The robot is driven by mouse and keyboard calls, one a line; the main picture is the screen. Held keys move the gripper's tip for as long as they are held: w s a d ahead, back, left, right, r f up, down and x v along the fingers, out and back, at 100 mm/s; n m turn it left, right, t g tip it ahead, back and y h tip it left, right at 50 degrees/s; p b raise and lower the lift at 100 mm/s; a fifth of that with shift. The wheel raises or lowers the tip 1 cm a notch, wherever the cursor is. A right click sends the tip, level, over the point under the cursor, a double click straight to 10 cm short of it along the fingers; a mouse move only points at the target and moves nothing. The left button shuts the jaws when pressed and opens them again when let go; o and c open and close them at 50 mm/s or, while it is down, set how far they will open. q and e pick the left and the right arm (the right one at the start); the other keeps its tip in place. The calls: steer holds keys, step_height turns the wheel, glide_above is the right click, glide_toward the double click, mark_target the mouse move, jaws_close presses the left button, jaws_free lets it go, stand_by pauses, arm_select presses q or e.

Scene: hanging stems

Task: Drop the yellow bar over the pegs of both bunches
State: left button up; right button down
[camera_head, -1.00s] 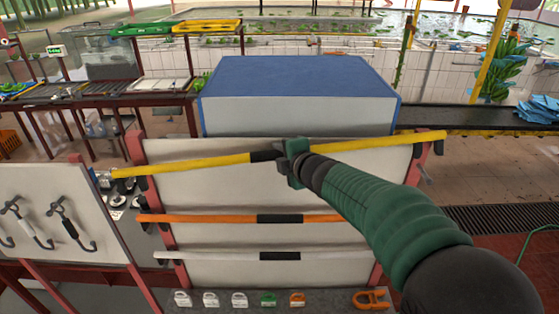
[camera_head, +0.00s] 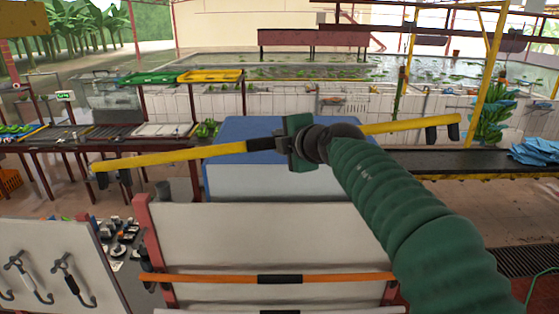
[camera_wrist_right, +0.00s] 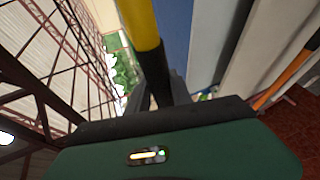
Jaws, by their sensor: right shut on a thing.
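The yellow bar (camera_head: 180,157) is long and thin, with a black grip band at its middle and dark hook-like pieces at each end. My right gripper (camera_head: 284,146) is shut on the bar at the black band and holds it roughly level, its right end slightly higher, above the pale rack. In the right wrist view, the bar (camera_wrist_right: 140,22) runs up from the jaws (camera_wrist_right: 163,95). A green bunch (camera_head: 492,122) hangs at the far right. I cannot make out pegs or a second bunch. My left gripper is not in view.
The pale rack board (camera_head: 260,235) with an orange bar (camera_head: 210,278) stands below. A blue-topped box (camera_head: 245,128) is behind it. A board with hooks (camera_head: 45,265) stands at left. A dark conveyor (camera_head: 455,161) with blue sheets (camera_head: 535,150) lies at right.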

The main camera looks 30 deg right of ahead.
steer(key=shift+s+r, duration=0.15)
steer(key=shift+r, duration=0.2)
steer(key=shift+a, duration=0.1)
steer(key=shift+a, duration=0.15)
steer(key=shift+s+a, duration=0.2)
steer(key=s, duration=0.1)
steer(key=s+a, duration=0.2)
steer(key=s, duration=0.1)
steer(key=shift+s, duration=0.1)
steer(key=b, duration=0.9)
glide_toward(274, 148)
step_height(274, 148, down, 2)
steer(key=a, duration=0.2)
steer(key=shift+w+a, duration=0.15)
steer(key=shift+w, duration=0.15)
